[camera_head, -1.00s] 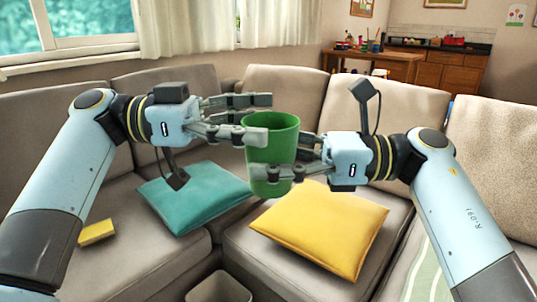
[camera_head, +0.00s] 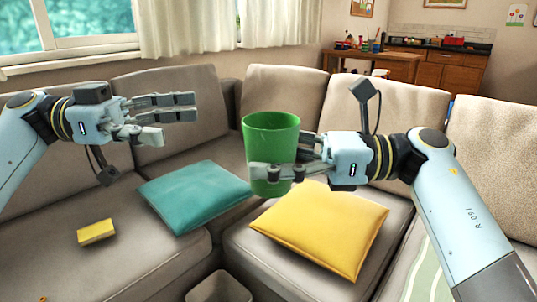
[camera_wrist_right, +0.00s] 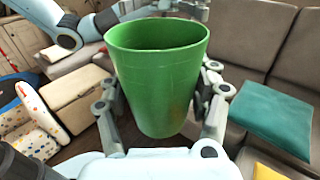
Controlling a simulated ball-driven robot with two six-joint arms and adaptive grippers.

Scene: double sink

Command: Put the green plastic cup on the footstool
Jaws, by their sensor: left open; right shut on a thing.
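The green plastic cup (camera_head: 270,140) is upright, held in the air above the sofa in the head view. My right gripper (camera_head: 272,172) is shut on its lower part. In the right wrist view the cup (camera_wrist_right: 157,75) fills the middle, its open rim toward the camera's top, with fingers on both sides. My left gripper (camera_head: 190,115) is open and empty, left of the cup and apart from it.
A corner sofa (camera_head: 140,245) lies below, with a teal cushion (camera_head: 195,195), a yellow cushion (camera_head: 320,225) and a yellow sponge-like block (camera_head: 96,232). A dotted armchair (camera_wrist_right: 35,125) is at left in the wrist view.

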